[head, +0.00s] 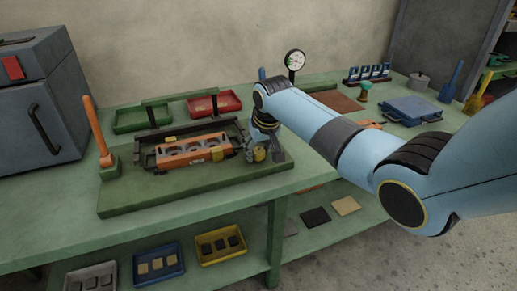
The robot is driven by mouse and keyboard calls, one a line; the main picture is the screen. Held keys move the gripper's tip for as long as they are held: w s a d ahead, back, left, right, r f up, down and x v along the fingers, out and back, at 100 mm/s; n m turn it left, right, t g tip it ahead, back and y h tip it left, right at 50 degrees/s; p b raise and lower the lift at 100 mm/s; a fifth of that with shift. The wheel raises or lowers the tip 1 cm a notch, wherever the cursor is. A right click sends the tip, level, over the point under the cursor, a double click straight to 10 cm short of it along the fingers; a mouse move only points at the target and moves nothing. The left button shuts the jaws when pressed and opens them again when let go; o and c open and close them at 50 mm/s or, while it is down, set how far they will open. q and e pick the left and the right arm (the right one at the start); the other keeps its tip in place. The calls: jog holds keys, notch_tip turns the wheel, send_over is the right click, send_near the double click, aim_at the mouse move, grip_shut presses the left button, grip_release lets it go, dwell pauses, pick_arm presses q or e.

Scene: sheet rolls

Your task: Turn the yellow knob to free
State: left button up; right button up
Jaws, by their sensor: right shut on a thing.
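The yellow knob (260,154) is small in the head view, at the right end of the dark fixture on the green base plate (150,198). My right gripper (263,149) reaches down over it from the right and is shut on it. The fingers and wrist hide part of the knob, and its turn position cannot be read. An orange block (194,150) with a row of round openings lies in the fixture, left of the gripper. A yellow piece (217,153) sits at the block's right end. My left gripper is not in view.
An orange upright lever (97,130) stands at the plate's left end. Green (130,121) and red (228,104) trays lie behind the fixture. A dial gauge (295,60) stands behind my right arm. A blue case (411,110) is farther right.

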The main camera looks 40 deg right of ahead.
jog(key=shift+c, duration=1)
